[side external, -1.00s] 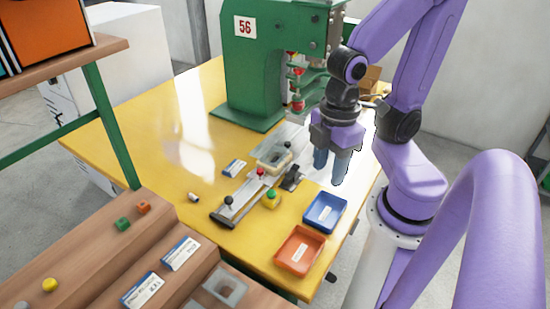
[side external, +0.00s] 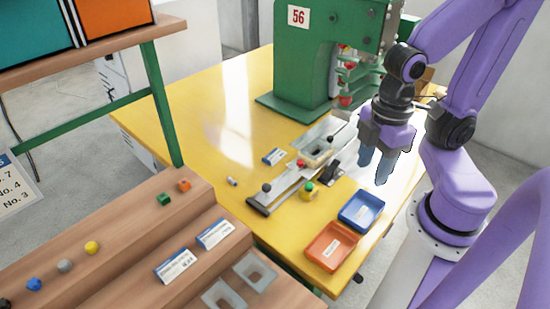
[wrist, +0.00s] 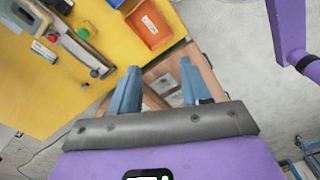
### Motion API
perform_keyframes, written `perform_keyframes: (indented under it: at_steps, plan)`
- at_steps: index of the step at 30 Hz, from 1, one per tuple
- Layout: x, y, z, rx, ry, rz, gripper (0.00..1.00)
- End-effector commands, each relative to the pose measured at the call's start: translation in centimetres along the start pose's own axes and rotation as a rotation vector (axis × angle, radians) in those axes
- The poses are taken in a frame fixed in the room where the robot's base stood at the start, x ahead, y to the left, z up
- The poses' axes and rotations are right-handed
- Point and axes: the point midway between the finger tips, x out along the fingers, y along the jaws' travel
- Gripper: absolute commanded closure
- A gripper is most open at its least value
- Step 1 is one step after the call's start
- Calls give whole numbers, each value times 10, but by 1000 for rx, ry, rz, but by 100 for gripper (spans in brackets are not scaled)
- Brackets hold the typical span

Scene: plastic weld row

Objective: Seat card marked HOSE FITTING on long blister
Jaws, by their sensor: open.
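One blue-and-white card (side external: 274,157) lies on the yellow table beside the slide fixture; it also shows in the wrist view (wrist: 44,51). Two more cards, an upper one (side external: 214,234) and a lower one (side external: 176,265), lie on the wooden steps. Their print is too small to tell which reads HOSE FITTING. A clear blister (side external: 318,151) sits in the fixture. Two other blisters (side external: 255,271) (side external: 223,294) rest on the lowest step. I cannot tell which is long. My gripper (side external: 374,170) is open and empty, above the table right of the fixture.
A green press (side external: 305,70) marked 56 stands behind the fixture. A blue tray (side external: 361,211) and an orange tray (side external: 331,246) sit at the table's near right edge. A green-topped yellow pot (side external: 308,191) stands by the fixture. Small coloured pieces lie on the top step.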

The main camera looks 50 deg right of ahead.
Motion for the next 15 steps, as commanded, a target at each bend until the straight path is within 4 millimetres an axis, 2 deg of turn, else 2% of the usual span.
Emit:
perform_keyframes:
  at_steps: [8, 9, 11, 15]
  plan:
    - [0, 0, 0, 0, 0, 0, 53]
    - [0, 0, 0, 0, 0, 0, 66]
    - [0, 1, -2, 6, -1, 0, 84]
    - [1, 14, -22, 60, -4, 2, 84]
